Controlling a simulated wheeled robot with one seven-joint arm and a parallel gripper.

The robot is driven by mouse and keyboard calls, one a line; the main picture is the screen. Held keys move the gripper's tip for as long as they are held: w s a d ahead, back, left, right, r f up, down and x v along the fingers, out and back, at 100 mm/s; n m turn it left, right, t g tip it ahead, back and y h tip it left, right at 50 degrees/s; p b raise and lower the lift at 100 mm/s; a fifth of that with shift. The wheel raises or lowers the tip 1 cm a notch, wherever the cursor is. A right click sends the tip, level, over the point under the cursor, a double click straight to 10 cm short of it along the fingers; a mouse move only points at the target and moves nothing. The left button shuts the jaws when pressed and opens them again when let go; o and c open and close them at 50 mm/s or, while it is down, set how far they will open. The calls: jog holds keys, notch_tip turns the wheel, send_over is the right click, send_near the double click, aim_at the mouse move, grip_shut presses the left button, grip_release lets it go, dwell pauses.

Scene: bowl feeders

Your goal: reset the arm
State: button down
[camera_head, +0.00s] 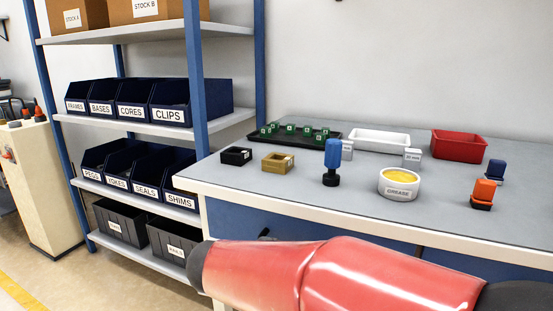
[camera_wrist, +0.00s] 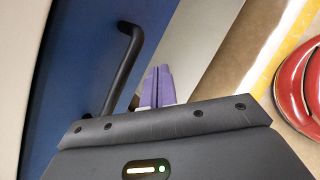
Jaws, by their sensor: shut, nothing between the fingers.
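My gripper (camera_wrist: 157,88) shows in the wrist view as two purple fingers side by side, shut with nothing between them. It is beside the blue front of a cabinet (camera_wrist: 82,75) with a black bar handle (camera_wrist: 124,62), to the left of the fingers. I cannot tell whether they touch. Floor shows to the right of and beyond the fingers. In the head view my red arm link crosses the bottom in front of the workbench (camera_head: 330,207), and my gripper is out of that picture.
On the bench are a grease tub (camera_head: 398,191), a blue-topped tool (camera_head: 332,160), an orange-topped item (camera_head: 483,193), a black box (camera_head: 236,156), a yellow box (camera_head: 277,162), a white tray (camera_head: 379,149) and a red tray (camera_head: 459,154). A shelf rack (camera_head: 196,70) with labelled bins stands left.

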jog(key=s+d+f+m+g+y, duration=0.1)
jog(key=s+d+f+m+y, duration=0.1)
jog(key=s+d+m+y, duration=0.6)
jog(key=s+d+m, duration=0.4)
jog(key=s+m, duration=0.4)
jog(key=m, duration=0.3)
jog(key=shift+s+f+m+g, duration=0.2)
jog(key=shift+m+g, duration=0.1)
jog(key=shift+m, duration=0.1)
